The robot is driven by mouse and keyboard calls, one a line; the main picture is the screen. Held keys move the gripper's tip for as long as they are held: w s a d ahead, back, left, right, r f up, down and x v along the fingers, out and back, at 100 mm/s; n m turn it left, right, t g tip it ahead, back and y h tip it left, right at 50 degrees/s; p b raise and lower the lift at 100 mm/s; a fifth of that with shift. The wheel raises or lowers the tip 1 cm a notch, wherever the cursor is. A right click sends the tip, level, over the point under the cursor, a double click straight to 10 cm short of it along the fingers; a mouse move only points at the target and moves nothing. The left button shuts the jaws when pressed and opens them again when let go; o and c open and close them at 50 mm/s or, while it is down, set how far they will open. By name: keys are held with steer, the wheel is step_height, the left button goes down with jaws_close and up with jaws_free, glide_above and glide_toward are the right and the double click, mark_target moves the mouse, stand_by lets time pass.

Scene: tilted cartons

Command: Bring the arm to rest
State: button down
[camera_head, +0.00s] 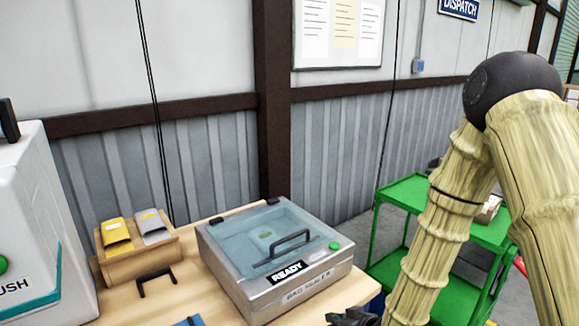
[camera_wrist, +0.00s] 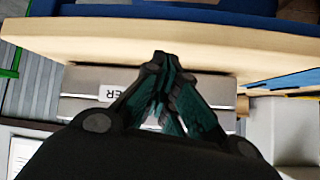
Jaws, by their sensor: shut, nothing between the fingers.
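My gripper (camera_wrist: 160,85) shows in the wrist view with its dark teal-sided fingers drawn together at the tips. It is shut and holds nothing. Beyond the fingers lie the edge of a wooden table (camera_wrist: 230,52) and grey surfaces, one with a white label. In the head view my arm comes down on the right, bent at a dark joint. Only a small dark part of my gripper (camera_head: 352,317) shows at the bottom edge, close to the table's front right; its fingertips cannot be made out there.
A grey box with a clear lid (camera_head: 275,255) marked READY stands on the wooden table (camera_head: 190,268). A wooden holder (camera_head: 140,255) with yellow and grey pieces is left of it. A white machine (camera_head: 40,240) stands far left. A green cart (camera_head: 405,190) stands behind my arm.

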steer(key=s+d+f+m+g+h, duration=0.1)
steer(key=s+d+f+g, duration=0.15)
steer(key=s+f, duration=0.6)
steer(key=s+d+f+m+g+h, duration=0.2)
steer(key=s+d+f, duration=0.1)
steer(key=s+f, duration=0.55)
steer(key=s+d+f+g+h, duration=0.1)
steer(key=s+d+f+g, duration=0.1)
steer(key=s, duration=0.7)
steer(key=s+d+f+m+g+h, duration=0.1)
steer(key=s+f, duration=0.3)
steer(key=s, duration=0.5)
steer(key=shift+d+m+g, duration=0.3)
steer(key=shift+d+g, duration=0.15)
steer(key=shift+d, duration=0.4)
